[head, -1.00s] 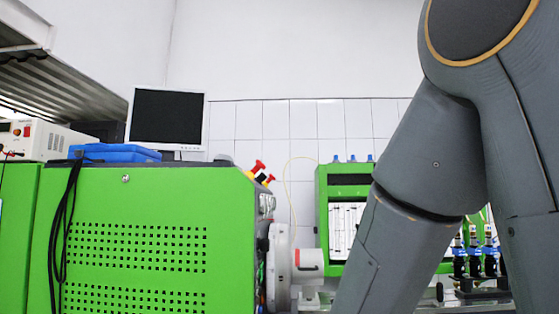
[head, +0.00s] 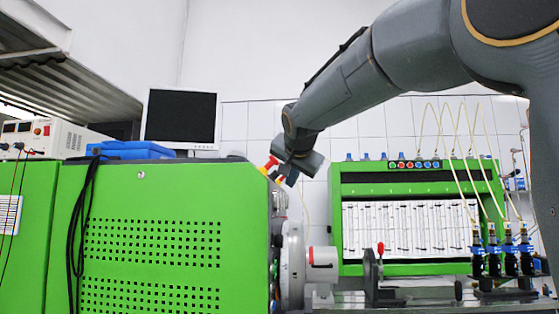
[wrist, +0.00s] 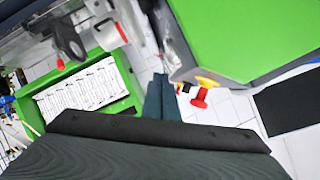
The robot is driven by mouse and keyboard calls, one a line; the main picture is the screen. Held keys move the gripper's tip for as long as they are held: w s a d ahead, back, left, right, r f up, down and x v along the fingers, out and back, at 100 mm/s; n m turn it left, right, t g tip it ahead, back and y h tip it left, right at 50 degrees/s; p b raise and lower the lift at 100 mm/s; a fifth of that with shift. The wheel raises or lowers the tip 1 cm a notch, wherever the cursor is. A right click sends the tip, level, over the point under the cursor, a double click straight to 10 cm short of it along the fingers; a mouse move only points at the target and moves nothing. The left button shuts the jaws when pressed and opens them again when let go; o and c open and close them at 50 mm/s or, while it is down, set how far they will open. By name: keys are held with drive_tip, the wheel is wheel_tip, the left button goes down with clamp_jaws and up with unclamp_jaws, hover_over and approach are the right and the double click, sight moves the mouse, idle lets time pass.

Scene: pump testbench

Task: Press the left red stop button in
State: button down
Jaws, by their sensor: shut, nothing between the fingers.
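The left red stop button (head: 271,162) sticks up at the upper right edge of the green cabinet (head: 150,235) in the head view, with a yellow part below it. My gripper (head: 287,178) is just right of it, its fingers angled down; I cannot tell whether they touch anything. The second stop button is mostly hidden behind my gripper there. In the wrist view, my gripper (wrist: 161,80) has its dark fingers shut together and empty. A red button cap (wrist: 200,98) with a yellow collar shows right of the fingers, apart from them in the picture.
A monitor (head: 181,118) and a blue case (head: 130,150) stand on the cabinet. A green rack (head: 415,185) with white tube panels is at the right. A white motor-like unit (head: 293,265) sits low beside the cabinet. Thin hoses rise above the rack.

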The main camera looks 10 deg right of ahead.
sight(275, 159)
wheel_tip(275, 159, up, 14)
drive_tip(key=s+m+t, duration=0.1)
drive_tip(key=m+t, duration=0.1)
drive_tip(key=shift+t, duration=0.3)
drive_tip(key=w+a+f+p, duration=0.1)
drive_tip(key=w+f+p, duration=0.2)
drive_tip(key=w, duration=0.7)
drive_tip(key=shift+w+a+f, duration=0.15)
drive_tip(key=shift+w+f, duration=0.1)
drive_tip(key=shift+f, duration=0.55)
drive_tip(key=b, duration=0.1)
drive_tip(key=a+f+b, duration=0.1)
drive_tip(key=b, duration=0.1)
drive_tip(key=shift+w+a+f+b, duration=0.15)
drive_tip(key=shift+w+f+b, duration=0.1)
drive_tip(key=shift+f+b, duration=0.05)
